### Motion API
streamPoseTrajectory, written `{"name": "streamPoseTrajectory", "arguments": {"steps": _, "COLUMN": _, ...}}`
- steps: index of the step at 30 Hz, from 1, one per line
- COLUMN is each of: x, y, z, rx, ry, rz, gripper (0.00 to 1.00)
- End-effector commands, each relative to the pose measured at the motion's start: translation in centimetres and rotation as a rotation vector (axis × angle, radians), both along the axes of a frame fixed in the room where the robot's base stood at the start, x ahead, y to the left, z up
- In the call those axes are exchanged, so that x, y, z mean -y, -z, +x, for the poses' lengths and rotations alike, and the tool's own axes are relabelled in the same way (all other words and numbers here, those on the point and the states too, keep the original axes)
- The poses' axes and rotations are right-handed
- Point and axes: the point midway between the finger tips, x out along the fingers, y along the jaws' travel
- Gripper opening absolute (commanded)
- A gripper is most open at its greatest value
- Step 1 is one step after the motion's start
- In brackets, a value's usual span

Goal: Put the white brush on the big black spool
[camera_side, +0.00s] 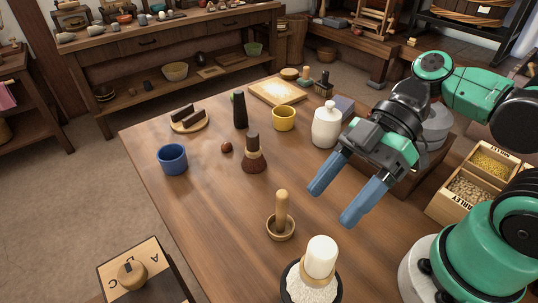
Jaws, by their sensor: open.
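The white brush (321,256), with a white handle, a wooden band and pale flared bristles, stands upright at the near edge of the table. A round black thing (287,284) shows as a dark rim around and under its bristles; it may be the big black spool, but its shape is mostly hidden by the brush and cut off by the picture's bottom edge. My gripper (334,204) is open and empty, its blue fingers apart above the table, behind and above the white brush and clear of it.
A pestle in a wooden mortar (281,227) stands just behind the brush. A dark-handled brush (253,155), a tall black piece (240,110), a white jar (326,127), a yellow cup (284,119) and a blue cup (172,160) stand farther back. The left front tabletop is clear.

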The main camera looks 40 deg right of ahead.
Motion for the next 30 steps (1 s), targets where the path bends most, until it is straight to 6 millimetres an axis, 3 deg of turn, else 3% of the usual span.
{"name": "streamPoseTrajectory", "arguments": {"steps": 3, "x": 3.2, "y": 2.4, "z": 3.2, "rx": -0.138, "ry": 0.405, "rz": -0.245, "gripper": 0.66}}
{"name": "streamPoseTrajectory", "arguments": {"steps": 5, "x": 5.2, "y": 3.0, "z": 4.7, "rx": -0.163, "ry": 0.62, "rz": -0.331, "gripper": 0.66}}
{"name": "streamPoseTrajectory", "arguments": {"steps": 9, "x": 9.1, "y": 2.6, "z": 7.8, "rx": -0.125, "ry": 1.029, "rz": -0.406, "gripper": 0.66}}
{"name": "streamPoseTrajectory", "arguments": {"steps": 12, "x": 10.7, "y": 1.8, "z": 9.2, "rx": -0.076, "ry": 1.2, "rz": -0.396, "gripper": 0.66}}
{"name": "streamPoseTrajectory", "arguments": {"steps": 17, "x": 11.6, "y": 1.2, "z": 9.9, "rx": -0.042, "ry": 1.297, "rz": -0.375, "gripper": 0.66}}
{"name": "streamPoseTrajectory", "arguments": {"steps": 30, "x": 11.5, "y": 1.2, "z": 9.9, "rx": -0.044, "ry": 1.298, "rz": -0.374, "gripper": 0.66}}
